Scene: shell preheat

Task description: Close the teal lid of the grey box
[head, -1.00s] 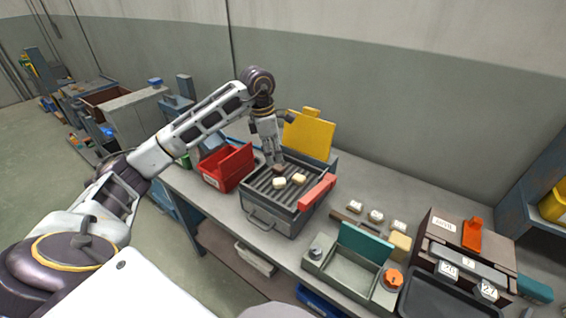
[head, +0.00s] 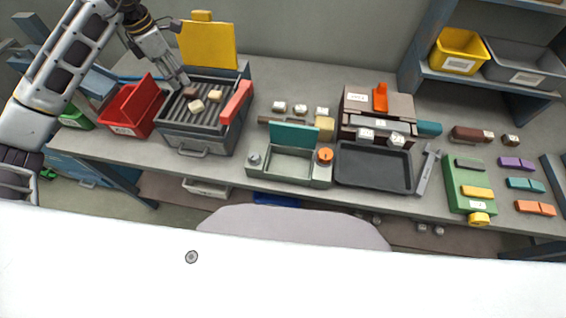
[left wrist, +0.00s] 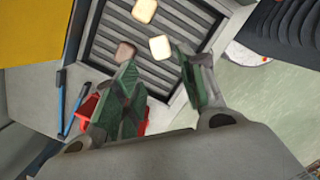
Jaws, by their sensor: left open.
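The grey box (head: 290,177) stands near the front edge of the bench, left of the dark tray. Its teal lid (head: 295,135) is open and stands upright along the box's back edge. An orange knob (head: 325,155) and a grey knob (head: 254,158) sit at its two sides. My left gripper (head: 182,82) is open and empty over the back left of the grill, away from the box. Its green-padded fingers (left wrist: 160,90) show in the left wrist view, above the grill slats. My right gripper is not in view.
The grill (head: 196,145) holds several blocks and has a raised yellow lid (head: 208,45) and a red handle (head: 237,102). A red bin (head: 130,105) stands left of it. Several white-topped blocks and a tan block (head: 324,128) lie behind the box. The dark tray (head: 373,168) is close on its right.

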